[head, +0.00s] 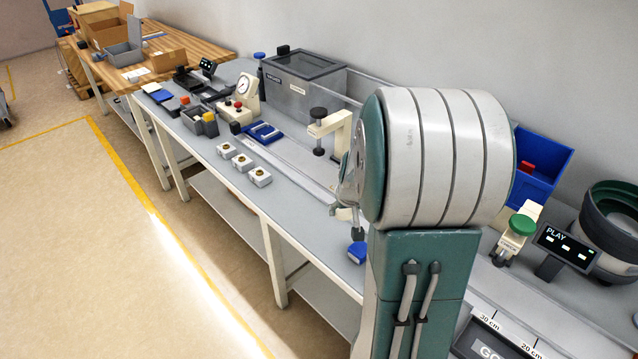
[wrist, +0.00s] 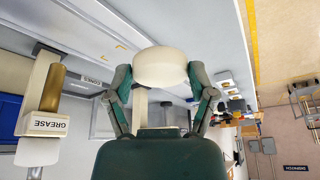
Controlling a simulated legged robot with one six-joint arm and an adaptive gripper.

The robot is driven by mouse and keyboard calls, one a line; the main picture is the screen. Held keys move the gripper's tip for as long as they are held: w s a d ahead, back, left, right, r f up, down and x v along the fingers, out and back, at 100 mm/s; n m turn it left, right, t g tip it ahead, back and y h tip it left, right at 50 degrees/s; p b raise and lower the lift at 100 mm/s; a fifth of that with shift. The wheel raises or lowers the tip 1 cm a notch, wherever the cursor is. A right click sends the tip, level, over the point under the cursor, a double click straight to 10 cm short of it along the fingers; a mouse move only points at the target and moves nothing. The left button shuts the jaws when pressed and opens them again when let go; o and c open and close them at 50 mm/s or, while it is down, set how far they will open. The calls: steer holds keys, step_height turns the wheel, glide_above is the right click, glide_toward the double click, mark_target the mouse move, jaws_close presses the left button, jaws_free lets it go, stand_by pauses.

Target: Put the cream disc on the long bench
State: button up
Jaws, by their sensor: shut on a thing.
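In the wrist view, my gripper (wrist: 160,74) is shut on the cream disc (wrist: 160,64), with one finger on each side of it. The disc looks pale and thick with a rounded edge. In the head view, my large green and white arm hides most of the gripper, and I cannot clearly make out the disc there. The long bench (head: 305,225) is a grey-topped table running from the lower right to the upper left along the wall. I cannot tell whether the disc touches anything below it.
Small white boxes with dark buttons (head: 242,161), a cream clamp stand (head: 338,127) and a blue item (head: 357,252) stand on the bench. A bowl feeder (head: 612,222) and blue bin (head: 541,168) are at right. A grease tube (wrist: 42,122) shows in the wrist view. Bare bench lies before the clamp.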

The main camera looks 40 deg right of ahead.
steer(key=w+a+f, duration=0.1)
steer(key=w+f, duration=0.3)
steer(key=w, duration=0.4)
glide_above(312, 220)
steer(key=s, duration=0.1)
steer(key=f, duration=0.4)
steer(key=shift+s+a, duration=0.2)
steer(key=shift+a, duration=0.05)
steer(key=shift+w+d+f, duration=0.15)
steer(key=shift+d+f, duration=0.05)
steer(key=shift+f, duration=0.1)
steer(key=f, duration=0.3)
steer(key=shift+w+a, duration=0.1)
steer(key=shift+w, duration=0.1)
steer(key=shift+a+f, duration=0.15)
steer(key=shift+a, duration=0.1)
steer(key=shift+f, duration=0.1)
steer(key=o, duration=1)
steer(key=shift+d, duration=0.25)
steer(key=shift+c, duration=0.2)
steer(key=shift+a, duration=0.1)
